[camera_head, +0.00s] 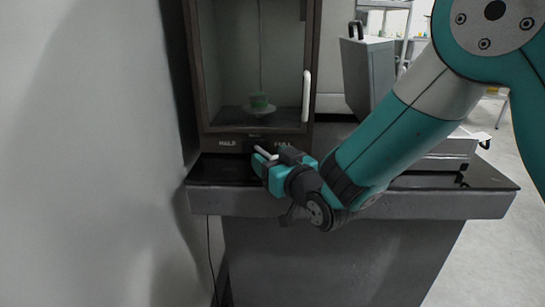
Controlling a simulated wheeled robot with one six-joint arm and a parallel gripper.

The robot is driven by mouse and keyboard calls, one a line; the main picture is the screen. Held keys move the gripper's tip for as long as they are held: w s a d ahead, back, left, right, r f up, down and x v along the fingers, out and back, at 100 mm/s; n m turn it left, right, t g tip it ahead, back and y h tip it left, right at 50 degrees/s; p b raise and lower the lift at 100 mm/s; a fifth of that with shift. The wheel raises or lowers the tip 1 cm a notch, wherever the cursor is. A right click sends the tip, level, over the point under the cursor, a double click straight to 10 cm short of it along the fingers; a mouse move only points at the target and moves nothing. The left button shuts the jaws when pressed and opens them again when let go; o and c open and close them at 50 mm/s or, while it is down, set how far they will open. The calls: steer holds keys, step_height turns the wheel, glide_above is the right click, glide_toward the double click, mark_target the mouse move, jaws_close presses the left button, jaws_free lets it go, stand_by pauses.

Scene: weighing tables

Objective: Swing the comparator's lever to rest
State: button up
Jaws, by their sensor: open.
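The comparator (202,80) is a dark-framed glass cabinet on the dark-topped table. Its front base strip has two pale labels, too small to read surely, left and right of a dark middle part. A short pale rod (265,153), which looks like the lever, shows in front of this strip and slants up to the left. My gripper (262,168) is at the rod, just in front of the comparator's base. It is open. The far end of the rod is hidden behind my gripper, and I cannot tell whether they touch.
A white door handle (306,96) sticks out on the right. A grey box (368,75) stands behind my arm. The table top (222,172) is bare at front left.

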mark_target(250, 176)
jaws_close()
steer(key=shift+s+a, duration=0.25)
steer(key=shift+a, duration=0.15)
stand_by(0.4)
steer(key=a+b, duration=0.1)
steer(key=b, duration=0.1)
steer(key=shift+s+a+f+b, duration=0.1)
steer(key=shift+s+a+b, duration=0.25)
steer(key=shift+s+a, duration=0.05)
steer(key=shift+s+a+r+b, duration=0.15)
steer(key=shift+a+r+b, duration=0.05)
steer(key=shift+a+b, duration=0.6)
steer(key=c, duration=1.1)
jaws_free()
steer(key=shift+b, duration=0.3)
steer(key=c, duration=1)
jaws_free()
steer(key=shift+a+r, duration=0.1)
steer(key=shift+a, duration=0.1)
